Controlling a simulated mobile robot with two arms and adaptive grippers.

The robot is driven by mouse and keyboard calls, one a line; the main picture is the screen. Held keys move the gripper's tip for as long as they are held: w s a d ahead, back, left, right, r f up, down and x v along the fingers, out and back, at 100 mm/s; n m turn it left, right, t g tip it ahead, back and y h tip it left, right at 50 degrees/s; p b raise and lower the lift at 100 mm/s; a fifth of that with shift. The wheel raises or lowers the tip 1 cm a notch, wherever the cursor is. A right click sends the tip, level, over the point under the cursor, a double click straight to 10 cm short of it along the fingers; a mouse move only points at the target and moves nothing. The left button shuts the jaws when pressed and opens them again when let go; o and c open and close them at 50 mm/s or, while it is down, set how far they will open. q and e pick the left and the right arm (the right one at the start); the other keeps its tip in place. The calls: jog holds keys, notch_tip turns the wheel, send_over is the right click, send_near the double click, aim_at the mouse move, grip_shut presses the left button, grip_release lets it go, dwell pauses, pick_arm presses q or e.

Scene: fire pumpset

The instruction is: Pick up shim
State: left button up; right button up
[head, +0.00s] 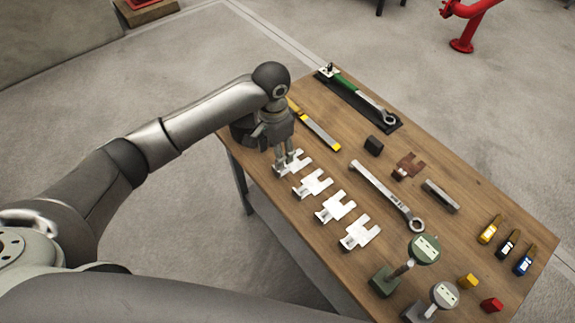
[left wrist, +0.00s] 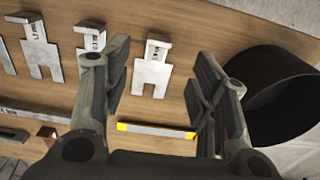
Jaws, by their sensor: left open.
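Several flat silver shims with forked ends lie in a row along the table's left side. The farthest shim (head: 298,163) lies under my left gripper (head: 284,169), which partly covers it. In the left wrist view this shim (left wrist: 152,76) shows between the spread fingers of my left gripper (left wrist: 158,85). The gripper is open and holds nothing. I cannot tell whether the fingertips touch the shim or the table. Three more shims, the second (head: 313,184), the third (head: 335,207) and the nearest (head: 360,233), lie towards me. My right gripper is not in view.
The wooden table (head: 430,185) also bears a yellow-ended bar (head: 318,128), a torque wrench (head: 362,96) on a black tray, a long spanner (head: 386,196), a dark block (head: 373,145) and dial gauges (head: 424,250). Small coloured blocks (head: 491,304) lie at the near right.

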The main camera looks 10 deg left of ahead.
pick_arm(q)
notch_tip(320, 180, down, 8)
jog(key=shift+s+f, duration=0.1)
dwell(0.4)
jog(key=shift+c, duration=0.3)
jog(key=c, duration=1)
jog(key=shift+c, duration=0.5)
jog(key=shift+r, duration=0.25)
